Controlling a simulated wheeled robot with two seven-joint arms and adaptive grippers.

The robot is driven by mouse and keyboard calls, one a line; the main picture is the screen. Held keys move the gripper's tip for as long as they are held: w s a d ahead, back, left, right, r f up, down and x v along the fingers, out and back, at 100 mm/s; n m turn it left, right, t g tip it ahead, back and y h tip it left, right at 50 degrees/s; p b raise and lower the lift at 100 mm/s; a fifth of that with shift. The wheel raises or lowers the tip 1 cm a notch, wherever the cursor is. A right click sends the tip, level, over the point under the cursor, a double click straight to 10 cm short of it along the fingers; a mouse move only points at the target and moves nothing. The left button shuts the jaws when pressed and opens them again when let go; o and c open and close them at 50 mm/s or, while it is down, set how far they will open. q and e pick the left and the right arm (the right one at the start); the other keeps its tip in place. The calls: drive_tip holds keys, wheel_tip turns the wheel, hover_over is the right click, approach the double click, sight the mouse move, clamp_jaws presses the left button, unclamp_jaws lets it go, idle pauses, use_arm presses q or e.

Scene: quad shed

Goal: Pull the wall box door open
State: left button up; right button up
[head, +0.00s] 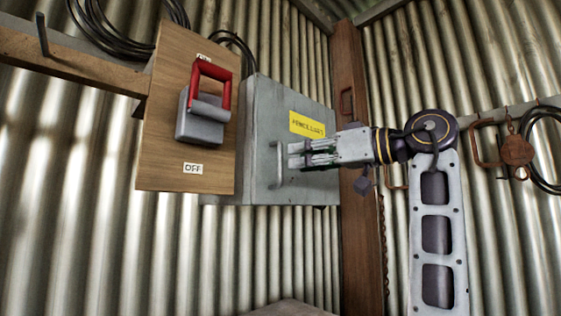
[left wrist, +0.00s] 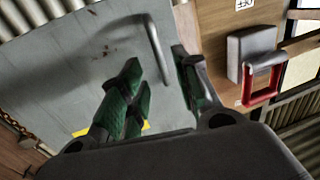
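The wall box (head: 262,110) is a grey metal cabinet with a yellow label and a vertical bar handle (head: 279,166) on its door. The door (left wrist: 75,60) looks closed. My left gripper (head: 296,155) is level with the handle, its fingers pointing at it from the right. In the left wrist view the green-padded fingers are spread apart, and the handle (left wrist: 156,48) shows in the gap between their tips. It looks close, but I cannot tell whether a finger touches it. My right gripper is in neither view.
A wooden board (head: 165,125) with a red-handled switch (head: 208,90) stands just left of the box. A wooden post (head: 352,215) is right of it. Rusty hooks and a cable coil hang on the right rail (head: 500,112). Corrugated walls surround everything.

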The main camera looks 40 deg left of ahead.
sight(280, 179)
use_arm(q)
drive_tip(key=shift+s+a, duration=0.2)
drive_tip(key=shift+a, duration=1.4)
drive_tip(key=shift+s+a, duration=0.15)
drive_tip(key=shift+a, duration=1.45)
clamp_jaws()
